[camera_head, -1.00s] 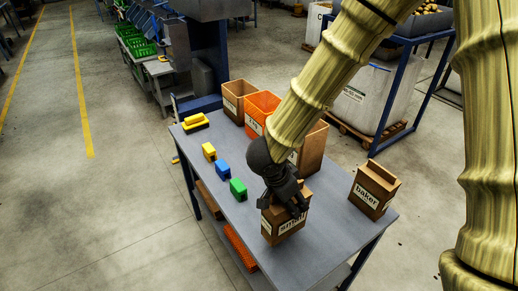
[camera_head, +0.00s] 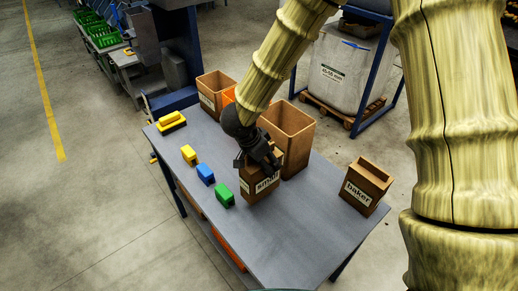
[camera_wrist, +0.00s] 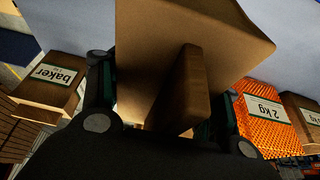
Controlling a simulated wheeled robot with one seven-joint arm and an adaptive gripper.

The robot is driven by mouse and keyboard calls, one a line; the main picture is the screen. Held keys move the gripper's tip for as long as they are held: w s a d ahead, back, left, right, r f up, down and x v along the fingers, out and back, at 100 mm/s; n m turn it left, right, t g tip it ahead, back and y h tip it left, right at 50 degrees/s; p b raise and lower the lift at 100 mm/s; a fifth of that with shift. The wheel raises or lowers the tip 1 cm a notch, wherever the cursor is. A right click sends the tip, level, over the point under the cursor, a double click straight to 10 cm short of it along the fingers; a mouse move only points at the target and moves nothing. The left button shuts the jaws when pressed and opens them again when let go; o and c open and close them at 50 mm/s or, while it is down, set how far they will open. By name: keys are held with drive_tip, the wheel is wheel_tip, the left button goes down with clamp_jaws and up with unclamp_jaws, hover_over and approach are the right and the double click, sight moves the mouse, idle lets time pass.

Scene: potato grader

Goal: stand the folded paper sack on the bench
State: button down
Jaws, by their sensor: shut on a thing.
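My gripper (camera_head: 258,158) is shut on a brown paper sack (camera_head: 262,188) with a white label that reads like "small". The sack's folded top is between the fingers, and the sack looks upright at the bench (camera_head: 290,232). I cannot tell whether its base touches the bench top. In the wrist view the fingers stand on either side of the sack's folded top (camera_wrist: 188,85), with the wider sack body (camera_wrist: 150,45) beyond. A second brown sack, labelled "baker" (camera_head: 363,188), stands upright at the bench's right side and also shows in the wrist view (camera_wrist: 52,80).
An open brown box (camera_head: 297,140) stands just behind the held sack. Another box (camera_head: 211,90) and an orange one, mostly hidden, stand behind. Yellow (camera_head: 188,155), blue (camera_head: 205,174) and green (camera_head: 225,195) blocks lie left. The front right of the bench is clear.

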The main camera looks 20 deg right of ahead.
drive_tip(key=w+d+f+p, duration=0.1)
drive_tip(key=w+f+p, duration=0.3)
drive_tip(key=w, duration=0.4)
drive_tip(key=shift+d, duration=0.15)
idle(0.4)
drive_tip(key=shift+f, duration=0.1)
drive_tip(key=shift+c, duration=1.8)
unclamp_jaws()
drive_tip(key=shift+f, duration=0.1)
drive_tip(key=b+v, duration=0.2)
drive_tip(key=v, duration=1)
drive_tip(key=shift+b, duration=0.3)
